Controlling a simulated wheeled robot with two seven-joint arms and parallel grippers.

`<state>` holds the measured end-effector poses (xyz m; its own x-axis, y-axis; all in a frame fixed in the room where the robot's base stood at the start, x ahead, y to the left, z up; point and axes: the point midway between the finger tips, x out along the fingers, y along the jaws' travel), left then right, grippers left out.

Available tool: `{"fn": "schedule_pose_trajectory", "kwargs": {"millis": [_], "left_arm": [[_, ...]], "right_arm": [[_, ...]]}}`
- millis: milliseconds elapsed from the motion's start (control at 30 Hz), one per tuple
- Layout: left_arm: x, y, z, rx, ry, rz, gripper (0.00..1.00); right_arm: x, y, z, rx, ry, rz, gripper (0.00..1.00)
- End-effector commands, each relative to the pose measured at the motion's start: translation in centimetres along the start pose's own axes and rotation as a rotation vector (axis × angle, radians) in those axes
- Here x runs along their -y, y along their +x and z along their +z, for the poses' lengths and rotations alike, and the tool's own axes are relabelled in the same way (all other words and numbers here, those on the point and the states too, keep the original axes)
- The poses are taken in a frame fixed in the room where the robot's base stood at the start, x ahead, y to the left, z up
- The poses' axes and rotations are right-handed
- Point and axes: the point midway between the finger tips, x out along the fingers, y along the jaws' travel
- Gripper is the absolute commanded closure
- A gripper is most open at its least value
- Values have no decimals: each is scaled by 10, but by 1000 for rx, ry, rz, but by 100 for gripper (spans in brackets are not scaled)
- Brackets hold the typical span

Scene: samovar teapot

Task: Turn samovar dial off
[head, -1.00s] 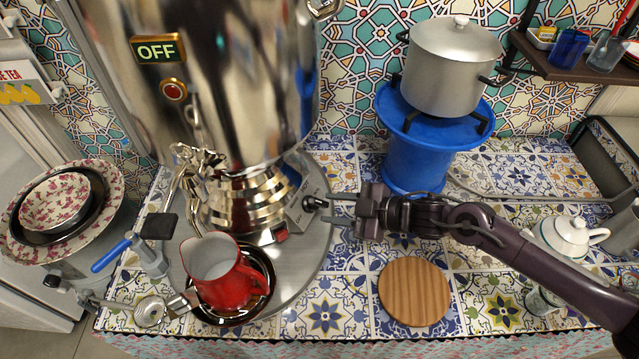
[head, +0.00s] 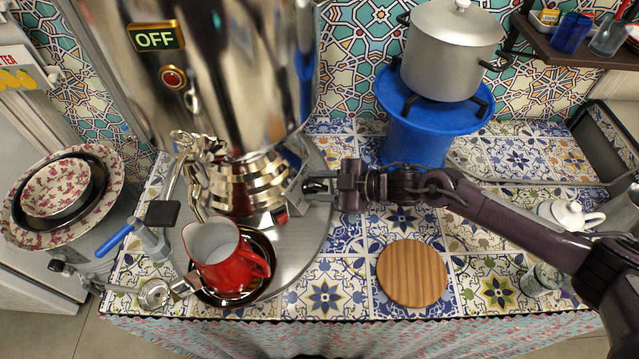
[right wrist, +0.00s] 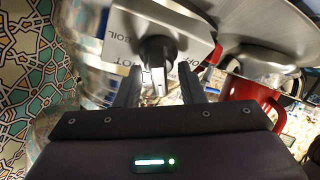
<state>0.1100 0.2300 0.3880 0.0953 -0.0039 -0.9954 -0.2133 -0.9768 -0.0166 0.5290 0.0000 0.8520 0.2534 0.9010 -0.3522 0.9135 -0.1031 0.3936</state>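The samovar (head: 235,75) is a large shiny metal urn at the left of the head view, with an "OFF" sign (head: 156,38) and a red button on it. Its dial (head: 316,186) is a black knob on a grey box at the base's right side. In the right wrist view the dial (right wrist: 157,56) stands between my fingers, near the labels BOIL, HOT and OFF. My right gripper (head: 334,186) is open with one finger on each side of the knob; I cannot tell whether they touch it. It also shows in the right wrist view (right wrist: 160,88). My left gripper is out of view.
A red pitcher (head: 222,262) stands on a dark saucer under the samovar's tap. A round wooden board (head: 412,273) lies on the tiles. A grey pot (head: 452,55) sits on a blue stand (head: 418,140). A white teapot (head: 568,218) is near my right arm.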

Motion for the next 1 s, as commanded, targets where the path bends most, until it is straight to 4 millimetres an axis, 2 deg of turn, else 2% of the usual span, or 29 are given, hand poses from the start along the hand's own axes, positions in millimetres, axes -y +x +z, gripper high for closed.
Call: {"fn": "schedule_pose_trajectory", "kwargs": {"millis": [133, 367, 667, 1000], "left_arm": [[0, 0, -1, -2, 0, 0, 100], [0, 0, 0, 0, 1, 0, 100], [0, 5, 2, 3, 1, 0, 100], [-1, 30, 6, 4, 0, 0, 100]], "right_arm": [[0, 0, 0, 0, 0, 0, 65], [0, 0, 0, 0, -1, 0, 95], [0, 0, 1, 0, -26, -9, 96], [2, 1, 4, 0, -216, -75, 96]]}}
